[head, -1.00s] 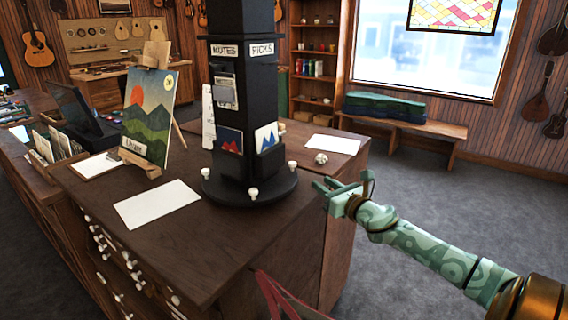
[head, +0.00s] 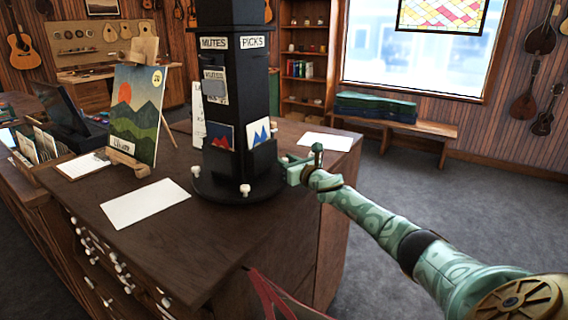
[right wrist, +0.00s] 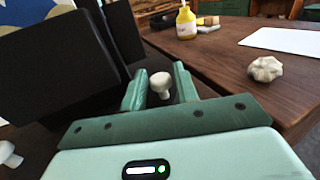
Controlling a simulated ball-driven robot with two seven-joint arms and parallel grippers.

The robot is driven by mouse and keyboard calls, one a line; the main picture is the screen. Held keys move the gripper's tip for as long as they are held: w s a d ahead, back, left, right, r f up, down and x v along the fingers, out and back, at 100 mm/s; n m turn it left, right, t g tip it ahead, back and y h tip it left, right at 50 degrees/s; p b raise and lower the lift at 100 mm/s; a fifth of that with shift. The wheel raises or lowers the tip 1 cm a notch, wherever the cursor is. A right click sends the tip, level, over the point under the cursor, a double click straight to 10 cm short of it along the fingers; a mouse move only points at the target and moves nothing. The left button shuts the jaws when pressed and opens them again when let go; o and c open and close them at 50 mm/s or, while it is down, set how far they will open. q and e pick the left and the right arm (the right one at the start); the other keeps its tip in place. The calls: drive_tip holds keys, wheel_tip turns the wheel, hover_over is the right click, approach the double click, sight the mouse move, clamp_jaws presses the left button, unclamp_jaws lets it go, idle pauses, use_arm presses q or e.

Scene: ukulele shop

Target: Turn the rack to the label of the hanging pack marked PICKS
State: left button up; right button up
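The rack (head: 236,100) is a black square column on a round base (head: 222,191) with white knobs. It stands on the wooden counter with two faces showing. The left face has a MUTES sign (head: 214,43) and a hanging pack (head: 215,87) also marked MUTES. The right face has a PICKS sign (head: 252,42); no hanging pack marked PICKS shows. My right gripper (head: 286,170) is at the right side of the base. In the right wrist view, its fingers (right wrist: 159,88) are open, with a white knob (right wrist: 160,83) between them. My left gripper is out of view.
A mountain painting (head: 137,112) on an easel and a white sheet (head: 145,203) are left of the rack. A white shell-like object (right wrist: 265,69), a yellow bottle (right wrist: 186,22) and another sheet (head: 325,141) are on the counter beyond my right gripper. Open floor lies to the right.

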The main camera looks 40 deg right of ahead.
drive_tip(key=shift+w, duration=0.6)
clamp_jaws()
drive_tip(key=shift+s, duration=0.1)
